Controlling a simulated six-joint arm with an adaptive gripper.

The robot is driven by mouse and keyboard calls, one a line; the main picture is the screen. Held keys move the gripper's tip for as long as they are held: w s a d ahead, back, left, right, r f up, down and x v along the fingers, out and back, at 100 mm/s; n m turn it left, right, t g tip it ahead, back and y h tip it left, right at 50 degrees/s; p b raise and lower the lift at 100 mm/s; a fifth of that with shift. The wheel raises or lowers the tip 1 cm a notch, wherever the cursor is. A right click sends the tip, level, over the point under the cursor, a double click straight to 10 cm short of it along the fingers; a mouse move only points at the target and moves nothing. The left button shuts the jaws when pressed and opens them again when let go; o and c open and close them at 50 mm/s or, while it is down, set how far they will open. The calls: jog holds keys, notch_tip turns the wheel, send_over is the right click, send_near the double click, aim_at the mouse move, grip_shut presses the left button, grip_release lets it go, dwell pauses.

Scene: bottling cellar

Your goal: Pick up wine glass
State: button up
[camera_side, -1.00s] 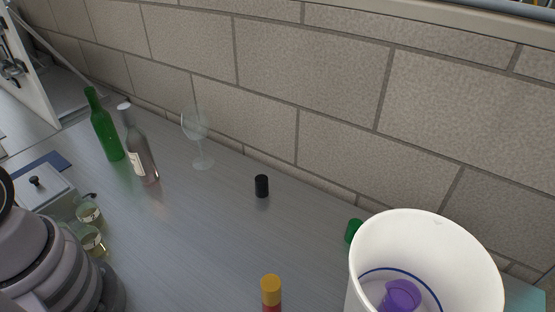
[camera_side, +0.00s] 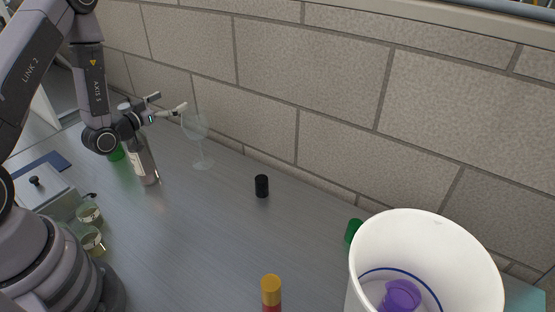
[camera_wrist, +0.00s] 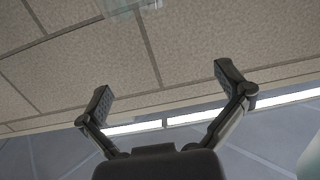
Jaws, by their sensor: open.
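The wine glass (camera_side: 197,126) is clear and stands upright on the grey counter near the block wall in the side view. My gripper (camera_side: 168,103) is open and empty, just left of the glass bowl at about its rim height. From this angle I cannot tell whether a finger touches the bowl. In the wrist view my gripper (camera_wrist: 160,84) has its two fingers spread wide with the wall behind them. A faint clear shape (camera_wrist: 130,5) at the top edge may be part of the glass.
A clear bottle (camera_side: 143,160) stands below my gripper, and a green bottle (camera_side: 116,153) is mostly hidden behind my arm. A black cylinder (camera_side: 261,186), a green cylinder (camera_side: 353,231), an orange-capped item (camera_side: 270,290) and a white bucket (camera_side: 475,245) stand rightward.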

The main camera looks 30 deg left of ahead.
aim_at(184, 129)
notch_tip(184, 129, down, 9)
jog(key=shift+f, duration=0.1)
jog(key=shift+w+f, duration=0.15)
jog(key=w, duration=0.7)
jog(key=shift+w+d+f, duration=0.1)
jog(key=shift+w+d, duration=0.05)
jog(key=shift+d, duration=0.2)
jog(key=c, duration=1.1)
